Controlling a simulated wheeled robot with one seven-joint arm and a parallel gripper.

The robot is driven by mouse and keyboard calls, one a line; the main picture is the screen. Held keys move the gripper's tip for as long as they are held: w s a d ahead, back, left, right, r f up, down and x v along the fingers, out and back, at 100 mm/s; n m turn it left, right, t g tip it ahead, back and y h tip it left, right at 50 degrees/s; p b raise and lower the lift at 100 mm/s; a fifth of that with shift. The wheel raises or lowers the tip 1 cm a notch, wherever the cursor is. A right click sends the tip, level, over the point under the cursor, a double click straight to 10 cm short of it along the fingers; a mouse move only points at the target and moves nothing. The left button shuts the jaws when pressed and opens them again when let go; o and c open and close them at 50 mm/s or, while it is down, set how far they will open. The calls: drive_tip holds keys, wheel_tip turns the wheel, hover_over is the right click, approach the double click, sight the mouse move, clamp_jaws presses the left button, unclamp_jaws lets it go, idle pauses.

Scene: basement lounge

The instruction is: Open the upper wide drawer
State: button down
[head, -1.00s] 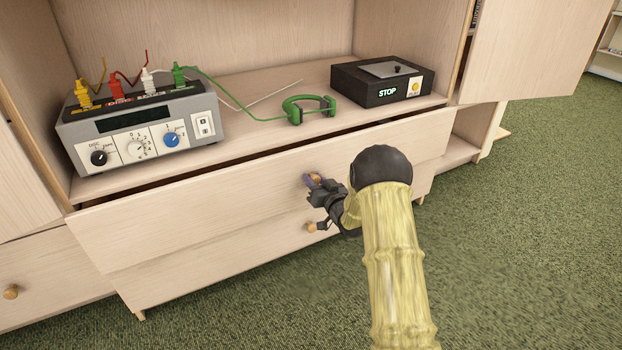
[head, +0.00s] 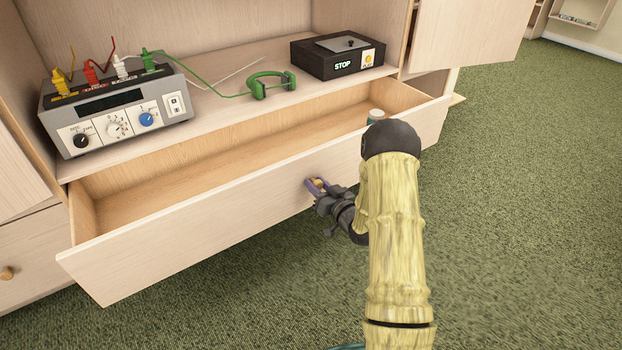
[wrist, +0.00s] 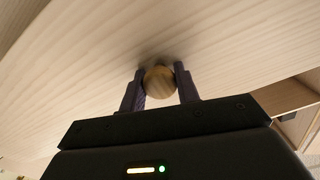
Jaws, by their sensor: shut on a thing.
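The upper wide drawer (head: 200,236) stands well out of the cabinet in the head view, its bare wooden inside showing. My gripper (head: 317,187) is at the middle of its front, shut on the round wooden knob. In the wrist view the knob (wrist: 159,81) sits between the two dark fingers of my gripper (wrist: 160,88), close against the drawer front (wrist: 90,60). A small teal object with a pale top (head: 376,116) shows at the right end of the drawer, partly hidden by my arm. The lower wide drawer is hidden behind the upper one.
On the shelf above stand a grey meter box (head: 115,115) with coloured plugs, a green ring-shaped thing (head: 270,85) and a black STOP box (head: 338,57). A cabinet door (head: 470,30) stands open at right. Green carpet (head: 520,200) is clear at the right.

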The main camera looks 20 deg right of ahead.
drive_tip(key=shift+s+d, duration=0.2)
drive_tip(key=shift+s, duration=0.2)
drive_tip(key=c, duration=1)
unclamp_jaws()
drive_tip(key=shift+w, duration=0.1)
drive_tip(key=shift+c, duration=0.2)
drive_tip(key=shift+a, duration=0.25)
drive_tip(key=shift+d, duration=0.1)
drive_tip(key=shift+s+d, duration=0.15)
drive_tip(key=shift+s, duration=0.05)
drive_tip(key=p+v, duration=0.6)
drive_tip(key=v, duration=1.1)
